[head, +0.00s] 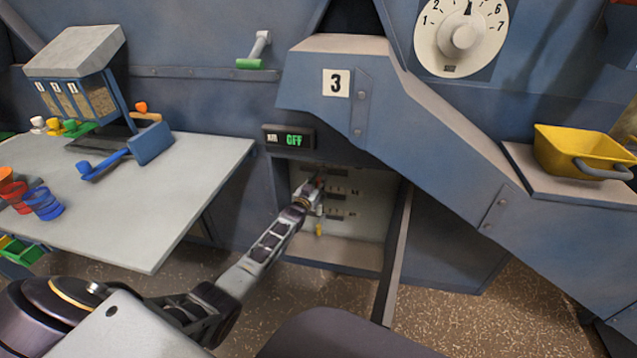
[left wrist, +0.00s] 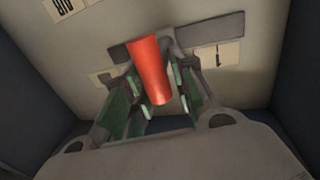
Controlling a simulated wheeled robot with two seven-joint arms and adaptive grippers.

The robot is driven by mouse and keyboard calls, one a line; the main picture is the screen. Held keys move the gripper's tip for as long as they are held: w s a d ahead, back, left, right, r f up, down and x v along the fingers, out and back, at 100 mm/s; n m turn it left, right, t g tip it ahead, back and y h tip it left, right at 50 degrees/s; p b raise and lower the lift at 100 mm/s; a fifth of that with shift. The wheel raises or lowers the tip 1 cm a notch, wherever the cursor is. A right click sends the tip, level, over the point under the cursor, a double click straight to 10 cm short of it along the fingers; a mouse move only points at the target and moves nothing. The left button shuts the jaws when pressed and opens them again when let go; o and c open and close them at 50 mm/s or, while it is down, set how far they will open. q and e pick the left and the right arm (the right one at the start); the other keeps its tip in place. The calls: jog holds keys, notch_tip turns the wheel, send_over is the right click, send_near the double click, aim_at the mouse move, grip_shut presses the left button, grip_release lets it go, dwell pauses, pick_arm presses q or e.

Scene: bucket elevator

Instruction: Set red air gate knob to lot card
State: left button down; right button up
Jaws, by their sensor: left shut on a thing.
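The red air gate knob (left wrist: 148,70) stands out from a dark slot plate on the pale panel in the left wrist view. My left gripper (left wrist: 153,95) has its green-padded fingers on either side of the knob and is shut on it. In the head view, my left gripper (head: 315,190) reaches into the open recess under the number 3 housing and mostly hides the knob. A yellow knob (head: 319,230) hangs lower on the same panel (head: 370,218). Small pale labels beside the slots are too small to read. I cannot make out a lot card. My right gripper is not in view.
A grey table (head: 190,185) with cups and a sample box stands left. A yellow bucket (head: 580,150) sits at right, below a numbered dial (head: 462,35).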

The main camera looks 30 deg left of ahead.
pick_arm(q)
jog(key=a, duration=0.1)
jog(key=s+a, duration=0.1)
jog(key=a, duration=0.1)
jog(key=shift+a, duration=0.2)
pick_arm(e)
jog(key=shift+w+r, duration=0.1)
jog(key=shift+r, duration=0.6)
pick_arm(q)
jog(key=c, duration=1.5)
grip_release()
jog(key=shift+c, duration=0.2)
jog(key=o, duration=0.3)
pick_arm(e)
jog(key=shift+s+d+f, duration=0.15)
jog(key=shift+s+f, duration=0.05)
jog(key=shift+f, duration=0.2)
pick_arm(q)
jog(key=shift+o, duration=0.2)
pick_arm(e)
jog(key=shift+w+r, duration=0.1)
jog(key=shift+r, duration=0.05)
pick_arm(q)
jog(key=shift+s, duration=0.15)
